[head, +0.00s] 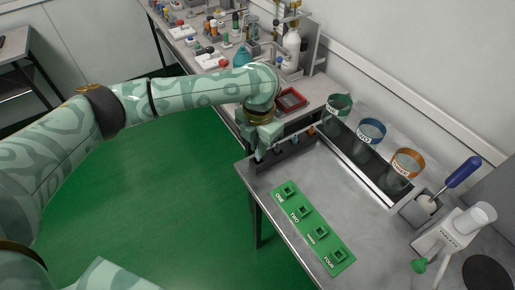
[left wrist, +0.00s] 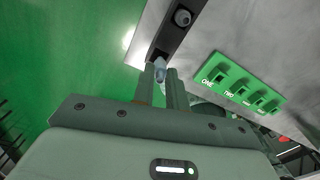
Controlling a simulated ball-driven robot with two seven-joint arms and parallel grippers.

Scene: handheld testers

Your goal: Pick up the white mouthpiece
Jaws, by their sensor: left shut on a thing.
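My left gripper (head: 261,153) is over the left end of a dark rack (head: 292,152) near the table's edge. In the left wrist view its two fingers (left wrist: 166,78) are shut on a small whitish mouthpiece (left wrist: 160,66). The mouthpiece's upper part shows between the fingertips, at the end of the dark rack (left wrist: 172,40). I cannot tell whether it is still in its slot or just clear of it. In the head view the gripper hides it. My right gripper is not in view.
A green board (head: 318,236) with several numbered square sockets lies in front of the rack. Green (head: 338,106), blue (head: 371,132) and orange (head: 407,163) labelled cups stand behind. A white device (head: 450,232) and a blue-handled tool (head: 462,172) are at right.

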